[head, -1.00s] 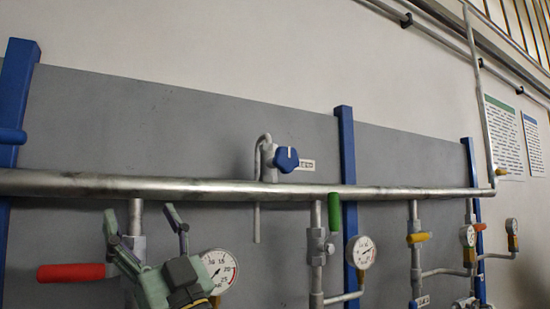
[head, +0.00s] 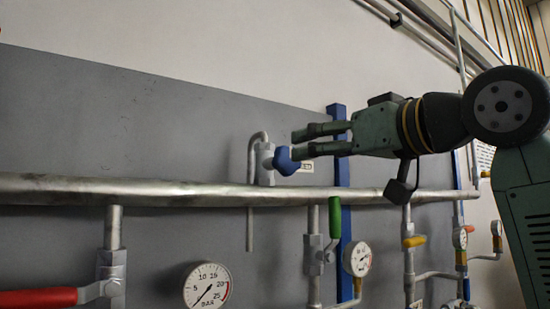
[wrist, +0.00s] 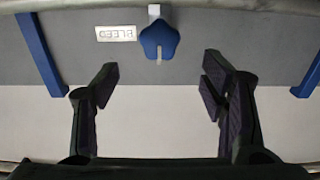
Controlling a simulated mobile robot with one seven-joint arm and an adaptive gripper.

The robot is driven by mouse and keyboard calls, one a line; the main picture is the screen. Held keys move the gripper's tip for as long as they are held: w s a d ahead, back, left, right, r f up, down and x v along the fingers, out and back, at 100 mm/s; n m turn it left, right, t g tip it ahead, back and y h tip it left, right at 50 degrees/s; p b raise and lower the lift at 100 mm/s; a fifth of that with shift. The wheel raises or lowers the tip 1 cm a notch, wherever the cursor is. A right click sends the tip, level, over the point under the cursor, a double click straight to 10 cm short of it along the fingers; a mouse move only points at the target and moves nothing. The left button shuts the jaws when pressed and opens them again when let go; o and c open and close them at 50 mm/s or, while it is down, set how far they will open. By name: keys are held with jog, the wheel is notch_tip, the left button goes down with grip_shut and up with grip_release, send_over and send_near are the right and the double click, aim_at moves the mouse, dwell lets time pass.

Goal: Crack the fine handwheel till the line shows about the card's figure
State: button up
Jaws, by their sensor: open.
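The blue lobed handwheel (head: 287,161) sits on a small valve with a bent pipe above the main pipe. The card's writing is not readable here.
The long silver main pipe (head: 170,190) runs below the handwheel. A second gauge (head: 358,257) hangs right of centre. A blue post (head: 338,180) stands behind my gripper.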

aim_at(290, 157)
jog(key=p+x, duration=0.2)
jog(key=x, duration=0.8)
jog(key=shift+w+f, duration=0.1)
jog(key=shift+c, duration=0.2)
jog(key=c, duration=1.1)
